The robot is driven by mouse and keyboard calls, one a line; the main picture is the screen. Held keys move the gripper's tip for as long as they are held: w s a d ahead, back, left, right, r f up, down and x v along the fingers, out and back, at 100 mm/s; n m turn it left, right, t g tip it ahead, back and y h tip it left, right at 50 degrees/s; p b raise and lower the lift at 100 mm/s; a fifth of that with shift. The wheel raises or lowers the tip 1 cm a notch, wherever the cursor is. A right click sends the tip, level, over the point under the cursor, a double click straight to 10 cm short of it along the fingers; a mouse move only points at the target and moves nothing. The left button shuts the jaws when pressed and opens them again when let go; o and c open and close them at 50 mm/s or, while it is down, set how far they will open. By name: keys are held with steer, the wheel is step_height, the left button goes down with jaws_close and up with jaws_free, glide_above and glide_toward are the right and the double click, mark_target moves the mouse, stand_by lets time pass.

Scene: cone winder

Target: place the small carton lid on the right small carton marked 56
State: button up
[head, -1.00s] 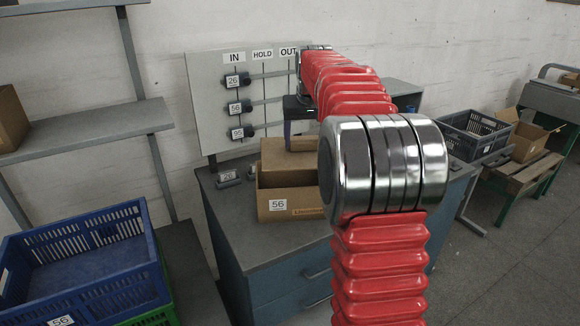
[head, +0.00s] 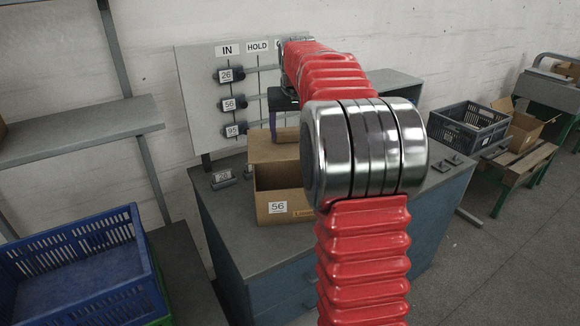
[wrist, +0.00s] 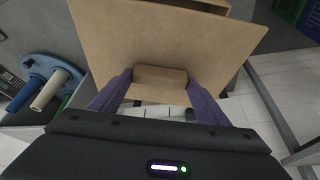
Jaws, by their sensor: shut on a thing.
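My gripper (wrist: 160,86) is shut on the small carton lid (wrist: 165,35), a flat brown board, by the block-shaped handle (wrist: 160,75) between its purple fingers. In the head view, one purple finger of my gripper (head: 273,125) shows above the brown lid (head: 272,149), over the back of the carton. The small carton marked 56 (head: 300,210) stands on the cabinet, its front open space showing below the lid. Its right part is hidden behind my arm. In the wrist view a carton edge (wrist: 205,5) shows beyond the lid; contact between them cannot be told.
The grey cabinet top (head: 228,215) has a small number block (head: 223,178) left of the carton. A board marked IN and HOLD (head: 200,85) stands behind. A blue crate (head: 80,265) is at left, a dark crate (head: 470,128) at right.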

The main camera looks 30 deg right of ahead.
mark_target(291, 144)
steer(key=shift+f, duration=2.75)
steer(key=shift+f, duration=1.9)
steer(key=shift+f, duration=0.4)
steer(key=o, duration=1.5)
steer(key=shift+c, duration=0.2)
